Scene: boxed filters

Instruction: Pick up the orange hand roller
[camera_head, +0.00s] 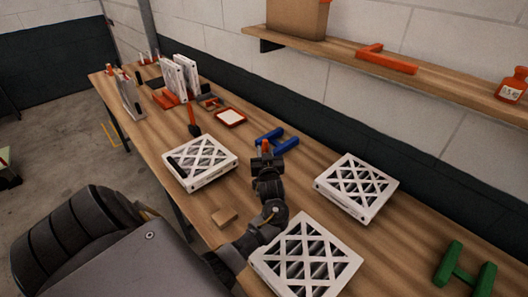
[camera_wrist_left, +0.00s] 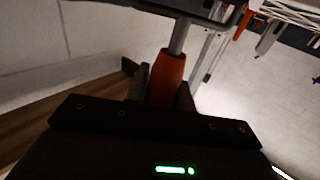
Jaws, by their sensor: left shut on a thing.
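In the left wrist view, the orange handle (camera_wrist_left: 168,70) of a hand tool sits between the two dark fingers of my left gripper (camera_wrist_left: 164,88). A grey metal shaft (camera_wrist_left: 179,38) runs from the handle to a dark part at the top edge, which is cut off, so the roller head is not clear. In the head view, my left gripper (camera_head: 265,162) is over the middle of the bench, shut on the orange handle (camera_head: 265,145), of which only a small bit shows. My right gripper is not in view.
White framed filters lie on the wooden bench: one left (camera_head: 200,162), one right (camera_head: 357,187), one in front (camera_head: 306,258). A blue H-shaped part (camera_head: 277,141) lies just beyond the gripper. A small wooden block (camera_head: 224,216), a green part (camera_head: 465,268) and an orange-handled tool (camera_head: 193,119) also lie there.

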